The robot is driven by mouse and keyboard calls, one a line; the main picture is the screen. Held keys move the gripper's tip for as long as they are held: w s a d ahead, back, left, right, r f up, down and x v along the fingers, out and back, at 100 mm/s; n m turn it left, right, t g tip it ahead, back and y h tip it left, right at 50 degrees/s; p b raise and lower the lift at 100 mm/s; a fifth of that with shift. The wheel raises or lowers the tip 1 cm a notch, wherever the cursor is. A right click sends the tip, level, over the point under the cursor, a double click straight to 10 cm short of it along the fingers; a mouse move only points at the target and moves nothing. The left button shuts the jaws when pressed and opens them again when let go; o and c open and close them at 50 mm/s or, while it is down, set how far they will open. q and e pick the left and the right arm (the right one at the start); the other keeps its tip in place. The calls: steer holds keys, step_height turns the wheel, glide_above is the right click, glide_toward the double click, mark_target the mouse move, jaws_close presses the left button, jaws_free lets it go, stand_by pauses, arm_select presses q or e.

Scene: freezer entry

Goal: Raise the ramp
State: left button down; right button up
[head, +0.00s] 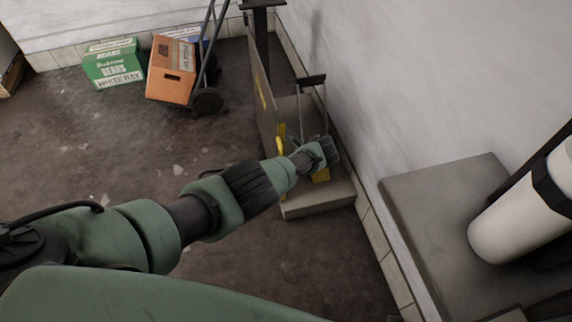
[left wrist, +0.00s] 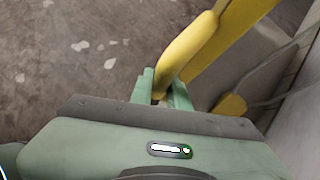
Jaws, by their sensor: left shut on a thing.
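A grey metal unit stands along the wall in the head view, with a low base (head: 318,203) and a tall, thin panel (head: 264,108) that stands steeply on its left side. The panel looks like the ramp and carries a yellow mark. My left gripper (head: 322,156) reaches over the base from the left. In the left wrist view, its green fingers (left wrist: 165,92) are shut around the lower end of a yellow handle (left wrist: 188,52). A broader yellow bar (left wrist: 228,35) runs behind the handle. My arm hides part of the unit in the head view. My right gripper is not seen.
A hand truck (head: 207,98) stands at the back beside an orange carton (head: 172,72) and a green carton (head: 114,64). A grey block (head: 440,205) and a white cylinder (head: 510,215) are at the right by the wall. The dark floor at left is mostly clear.

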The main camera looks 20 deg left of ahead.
arm_select(q)
steer(key=shift+w+d, duration=0.2)
steer(key=shift+d, duration=0.15)
steer(key=shift+r, duration=0.1)
steer(key=c, duration=1.4)
jaws_free()
steer(key=shift+w+d, duration=0.1)
steer(key=shift+d, duration=0.05)
steer(key=shift+o, duration=0.2)
steer(key=shift+a, duration=0.25)
